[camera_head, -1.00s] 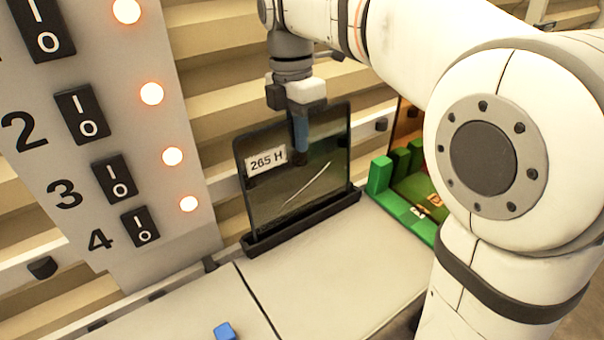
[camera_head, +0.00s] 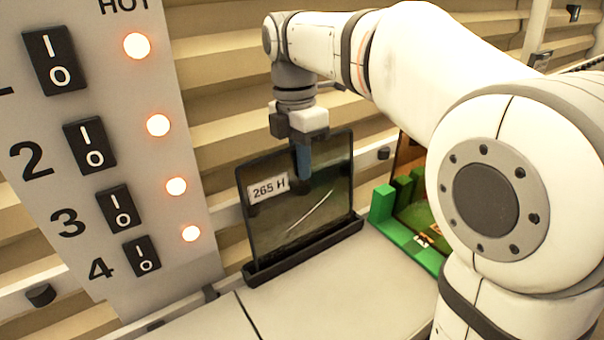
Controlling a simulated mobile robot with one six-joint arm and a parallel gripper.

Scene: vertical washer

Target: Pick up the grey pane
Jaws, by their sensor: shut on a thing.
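The grey pane (camera_head: 290,222) is a dark, see-through sheet with a black frame and a white "265 H" label. It stands upright in a black slotted base (camera_head: 310,250) on the pale worktop. A light scratch-like streak runs across its lower right face. My gripper (camera_head: 303,162) points down at the pane's top edge, with a blue finger in front of the pane's face. It is shut on the pane's top edge. The far finger is hidden behind the pane.
A grey panel (camera_head: 100,190) with numbered black switches and lit orange lamps stands at the left. A green stepped holder (camera_head: 405,215) is right of the pane, partly hidden by my arm. The pale worktop (camera_head: 340,290) in front of the pane is clear.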

